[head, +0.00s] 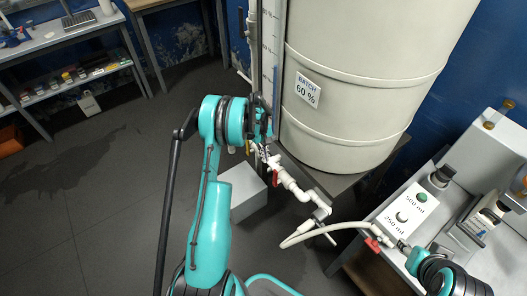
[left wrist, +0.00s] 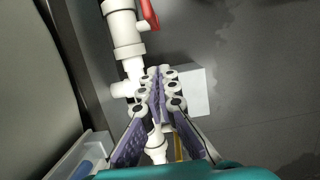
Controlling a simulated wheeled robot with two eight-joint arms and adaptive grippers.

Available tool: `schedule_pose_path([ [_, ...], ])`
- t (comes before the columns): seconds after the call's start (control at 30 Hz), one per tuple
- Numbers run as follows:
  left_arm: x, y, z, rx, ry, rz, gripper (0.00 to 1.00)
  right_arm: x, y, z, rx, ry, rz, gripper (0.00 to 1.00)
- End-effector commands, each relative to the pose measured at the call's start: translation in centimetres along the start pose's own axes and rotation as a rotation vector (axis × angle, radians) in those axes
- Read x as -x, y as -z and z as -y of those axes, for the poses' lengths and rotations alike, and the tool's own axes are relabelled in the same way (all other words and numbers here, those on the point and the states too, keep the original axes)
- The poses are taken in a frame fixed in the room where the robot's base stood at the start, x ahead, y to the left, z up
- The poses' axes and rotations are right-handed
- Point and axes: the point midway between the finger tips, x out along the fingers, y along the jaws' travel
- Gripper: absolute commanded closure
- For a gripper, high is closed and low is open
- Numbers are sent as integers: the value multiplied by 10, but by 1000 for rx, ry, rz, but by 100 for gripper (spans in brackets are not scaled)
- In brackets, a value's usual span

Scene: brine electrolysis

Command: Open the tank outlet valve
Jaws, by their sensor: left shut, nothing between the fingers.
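The white tank (head: 350,85) carries a "BATCH 60 %" label. White outlet piping (head: 298,192) runs below it toward the lower right. A red valve handle (head: 276,178) sits on this pipe, just below my left gripper (head: 264,155). In the left wrist view the red handle (left wrist: 149,14) is at the top edge, partly cut off, beside the white pipe (left wrist: 127,40). My left gripper (left wrist: 158,84) is shut and empty, its fingertips apart from the handle and close to a white pipe fitting. My right gripper (head: 404,247) is at the lower right, its fingers too small to judge.
A second red handle (head: 372,244) is at the end of a cream hose (head: 340,227), near a dispenser box (head: 408,210) marked 500 ml and 250 ml. A yellow handle (head: 247,148) is left of my left gripper. A grey box (head: 243,190) stands below.

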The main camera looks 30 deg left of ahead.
Motion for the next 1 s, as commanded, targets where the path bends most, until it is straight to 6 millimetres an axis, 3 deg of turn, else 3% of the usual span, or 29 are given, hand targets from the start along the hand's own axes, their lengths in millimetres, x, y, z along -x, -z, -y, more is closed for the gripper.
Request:
schedule_pose_path([
  [0.1, -28, 1, -1, -1, 0, 0, 100, -10, -8, 0, 0, 0, 0, 60],
  [0.4, -33, -36, 0, -1, 1, -1, 100, -19, -14, 0, 0, 0, 0, 60],
  [1.0, -31, -37, -8, -2, 1, -23, 100, -19, -13, 0, 0, 0, 0, 60],
])
